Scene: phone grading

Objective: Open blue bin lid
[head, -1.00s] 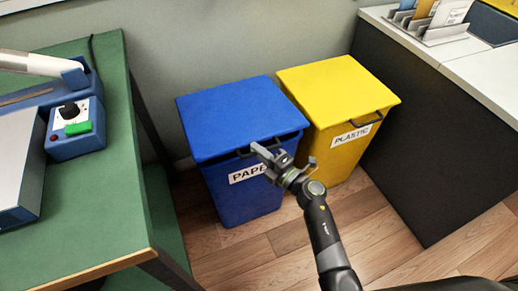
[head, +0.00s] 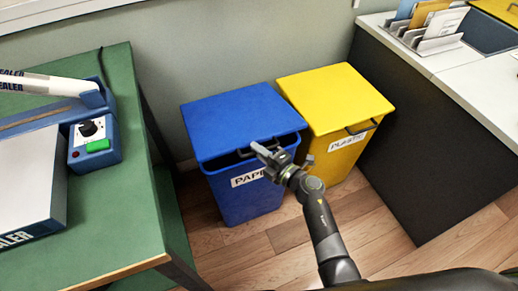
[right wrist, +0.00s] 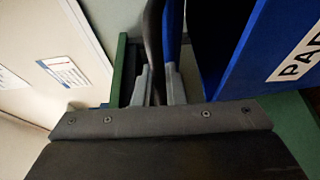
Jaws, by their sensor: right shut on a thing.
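The blue bin (head: 245,195) with a PAPER label stands on the floor against the wall. Its blue lid (head: 240,118) is raised slightly at the front, with a dark gap under the front edge. The lid's dark handle (head: 245,154) is at the front edge, partly hidden by my right gripper (head: 264,152). In the right wrist view the right gripper (right wrist: 158,82) is shut on the dark handle bar (right wrist: 153,35), with the blue bin wall (right wrist: 235,60) to the right. My left gripper is not in view.
A yellow bin (head: 340,145) labelled PLASTIC stands close on the right, its lid (head: 335,95) down. A green table (head: 120,210) with a sealer device (head: 95,145) is at left. A dark-sided counter (head: 420,140) is at right. Wood floor is clear in front.

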